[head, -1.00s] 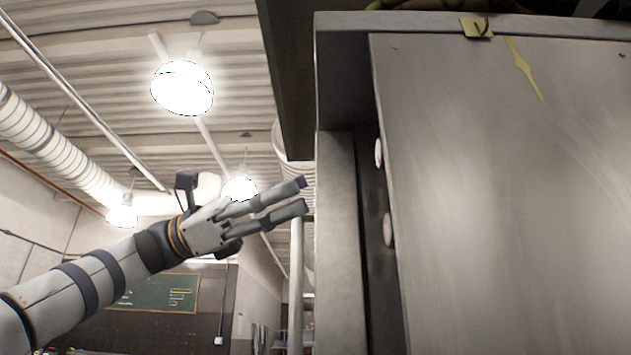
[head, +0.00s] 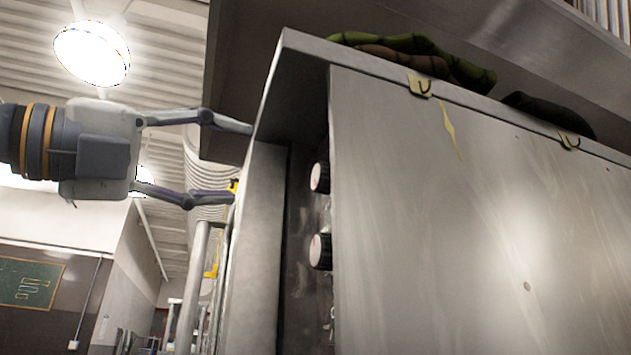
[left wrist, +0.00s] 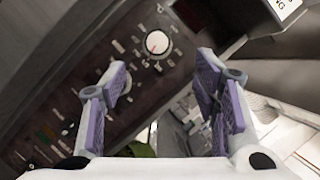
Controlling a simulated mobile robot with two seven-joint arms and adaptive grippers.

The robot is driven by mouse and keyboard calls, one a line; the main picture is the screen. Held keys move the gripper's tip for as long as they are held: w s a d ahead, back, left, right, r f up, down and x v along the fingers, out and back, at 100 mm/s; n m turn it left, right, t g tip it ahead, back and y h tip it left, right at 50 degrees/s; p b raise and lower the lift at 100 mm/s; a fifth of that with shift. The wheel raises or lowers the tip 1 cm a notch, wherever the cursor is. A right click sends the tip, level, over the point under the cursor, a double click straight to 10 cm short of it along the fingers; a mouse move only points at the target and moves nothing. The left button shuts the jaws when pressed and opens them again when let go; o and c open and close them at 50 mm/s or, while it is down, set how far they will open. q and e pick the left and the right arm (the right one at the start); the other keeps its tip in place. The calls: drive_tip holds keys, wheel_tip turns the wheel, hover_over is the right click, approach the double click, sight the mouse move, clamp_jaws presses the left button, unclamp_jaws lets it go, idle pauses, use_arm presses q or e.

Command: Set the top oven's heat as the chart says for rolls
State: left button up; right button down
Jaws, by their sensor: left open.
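The oven is a tall steel unit whose side panel (head: 470,200) fills the right of the head view. Two dark round knobs, an upper knob (head: 320,177) and a lower knob (head: 320,250), stick out from its narrow front. My left gripper (head: 242,163) is open and empty, left of the oven front, about level with the upper knob. In the left wrist view a white-faced dial (left wrist: 157,42) with °C beside it sits on a dark marked panel (left wrist: 85,60), beyond the open fingers (left wrist: 163,68). Its setting is too small to read. My right gripper does not show.
A green chalkboard (head: 30,283) hangs on the far wall; its writing is unreadable here. A partly cut-off white sign (left wrist: 285,8) shows in the left wrist view. Green and dark items (head: 410,45) lie on top of the oven. A dark overhang (head: 235,70) juts out above the gripper.

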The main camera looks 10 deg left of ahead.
sight(316, 177)
use_arm(q)
drive_tip(key=x, duration=1.2)
drive_tip(key=shift+w+d+f, duration=0.15)
drive_tip(key=shift+w+f, duration=0.05)
drive_tip(key=shift+f, duration=0.15)
drive_tip(key=shift+c, duration=0.2)
drive_tip(key=c, duration=1.1)
